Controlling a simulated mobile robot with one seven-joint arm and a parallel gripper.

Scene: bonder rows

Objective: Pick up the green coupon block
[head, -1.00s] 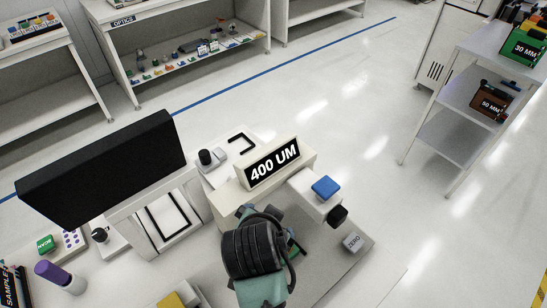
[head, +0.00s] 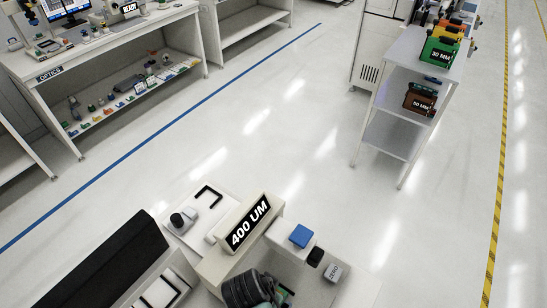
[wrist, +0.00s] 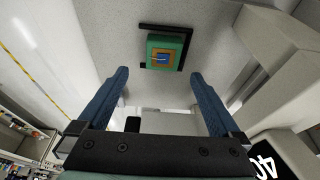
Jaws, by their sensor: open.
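The green coupon block (wrist: 165,52) shows in the wrist view with an orange and blue square pattern on its face. It sits against a black corner bracket (wrist: 181,30) on a pale surface. My gripper (wrist: 159,73) is open, with its two blue fingers spread wide and nothing between them. The block is beyond the fingertips, roughly centred between them and apart from both. In the head view my dark wrist hides most of this spot. A small green patch shows beside it, too covered to identify surely.
A box with a "400 UM" display (head: 249,222) stands close to my arm. A blue-topped block (head: 301,236) and a "ZERO" block (head: 333,272) are to its right. A black monitor (head: 98,262) is at left. Open floor lies beyond, before a shelf cart (head: 392,133).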

